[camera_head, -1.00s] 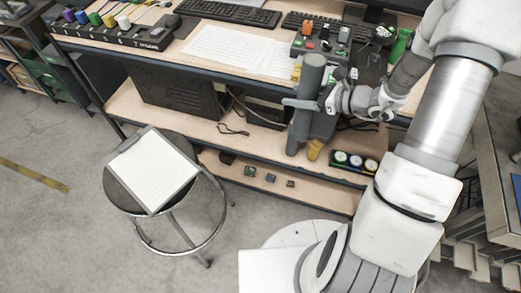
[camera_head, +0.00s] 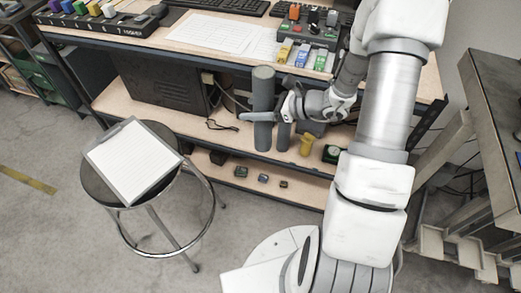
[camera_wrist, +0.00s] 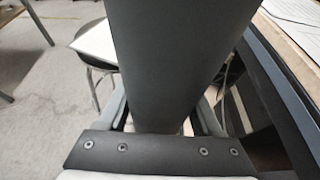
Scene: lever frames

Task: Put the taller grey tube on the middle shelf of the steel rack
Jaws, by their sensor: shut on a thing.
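My gripper (camera_head: 256,116) is shut around a grey tube (camera_head: 263,84), which is upright or nearly so, in front of the wooden-shelved bench. In the wrist view the tube (camera_wrist: 180,55) fills the middle, between my fingers. I cannot tell how far its lower end is from the shelf behind it. A second, darker grey upright thing (camera_head: 284,136), perhaps the shorter tube, shows just right of it, partly hidden by my gripper. At the far left edge stands a shelving unit (camera_head: 40,72) with wooden shelves and green bins; I cannot tell whether it is the steel rack.
A stool (camera_head: 96,190) bearing a clipboard (camera_head: 134,160) stands left of my arm. A yellow object (camera_head: 306,144) sits on the bench's shelf (camera_head: 185,125), with small items on the shelf below. A steel-topped unit (camera_head: 492,100) is at right. Floor at lower left is clear.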

